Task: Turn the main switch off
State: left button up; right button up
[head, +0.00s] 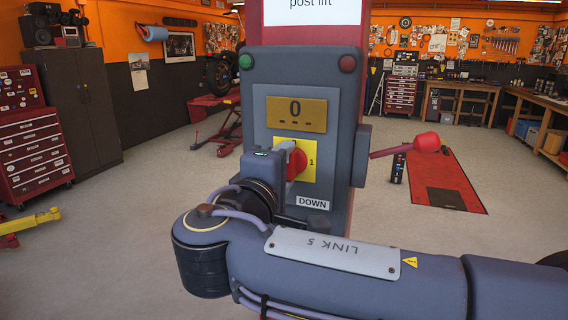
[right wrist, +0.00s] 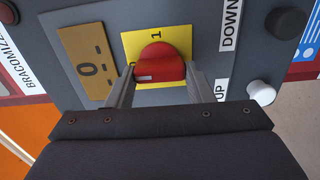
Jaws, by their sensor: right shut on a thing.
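The main switch is a red knob (head: 296,161) on a yellow plate (head: 306,146), on the front of the grey control box (head: 340,110). A "1" shows at the plate's right side in the head view. My right gripper (head: 289,164) reaches the knob from the left and hides part of it and the plate. In the right wrist view, the fingers (right wrist: 160,80) stand on either side of the red knob (right wrist: 160,62), shut on it. A small pale mark shows at the knob's lower left. My left gripper is in neither view.
A green button (head: 246,61) and a dark red button (head: 347,63) are at the box's top. A white button (right wrist: 262,93) is near the fingers.

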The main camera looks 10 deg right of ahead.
dwell(0.6)
jog(key=o, duration=1)
jog(key=shift+s+a, duration=0.1)
jog(key=b+v, duration=0.1)
jog(key=v, duration=0.6)
jog(key=shift+s+a+b, duration=0.15)
jog(key=shift+s+b, duration=0.1)
jog(key=shift+b, duration=0.15)
